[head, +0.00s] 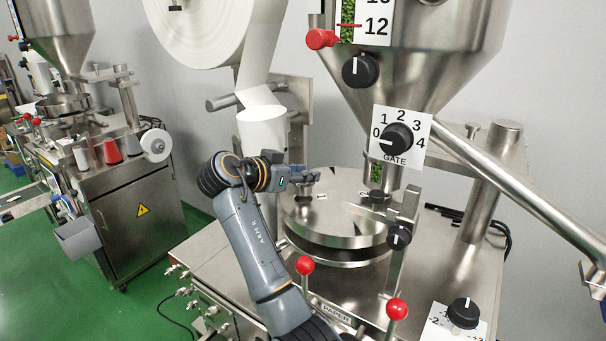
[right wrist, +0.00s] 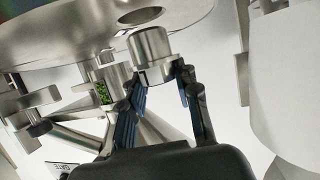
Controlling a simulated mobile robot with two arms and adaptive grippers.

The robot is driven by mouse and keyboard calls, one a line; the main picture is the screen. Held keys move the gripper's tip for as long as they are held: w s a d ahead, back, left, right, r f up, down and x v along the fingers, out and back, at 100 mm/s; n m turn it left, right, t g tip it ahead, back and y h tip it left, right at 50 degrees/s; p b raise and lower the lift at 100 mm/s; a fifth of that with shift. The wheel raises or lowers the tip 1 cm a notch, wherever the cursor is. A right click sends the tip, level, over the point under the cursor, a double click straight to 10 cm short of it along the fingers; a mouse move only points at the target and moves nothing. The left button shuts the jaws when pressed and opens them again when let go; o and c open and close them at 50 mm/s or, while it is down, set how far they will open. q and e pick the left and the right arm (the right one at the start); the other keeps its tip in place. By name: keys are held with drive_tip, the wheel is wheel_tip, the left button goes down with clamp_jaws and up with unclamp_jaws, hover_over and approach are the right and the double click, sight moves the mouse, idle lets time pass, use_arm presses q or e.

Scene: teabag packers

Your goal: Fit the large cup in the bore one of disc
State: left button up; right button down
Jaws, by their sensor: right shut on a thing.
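The metal disc (head: 345,222) sits on the packing machine, with a "1" label near its left edge. In the right wrist view, which looks upside down, the disc (right wrist: 75,25) fills the top and a round bore (right wrist: 140,16) shows in it. My right gripper (head: 302,175) is over the disc's left edge. In the right wrist view its fingers (right wrist: 160,82) are shut on a short steel cup (right wrist: 152,50). The cup is very close to the bore; I cannot tell whether it touches the disc. My left gripper is not in view.
The hopper tube with green tea (head: 377,172) comes down behind the disc. A metal post with a black knob (head: 398,237) stands at its right front. Red ball levers (head: 305,265) stand in front. A paper roll (head: 200,30) hangs behind my arm.

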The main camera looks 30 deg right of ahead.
sight(297, 189)
drive_tip(key=shift+f+b, duration=1.55)
drive_tip(key=shift+f, duration=0.5)
drive_tip(key=c, duration=0.9)
unclamp_jaws()
drive_tip(key=shift+a+r, duration=0.1)
drive_tip(key=v, duration=1.2)
drive_tip(key=shift+w, duration=0.1)
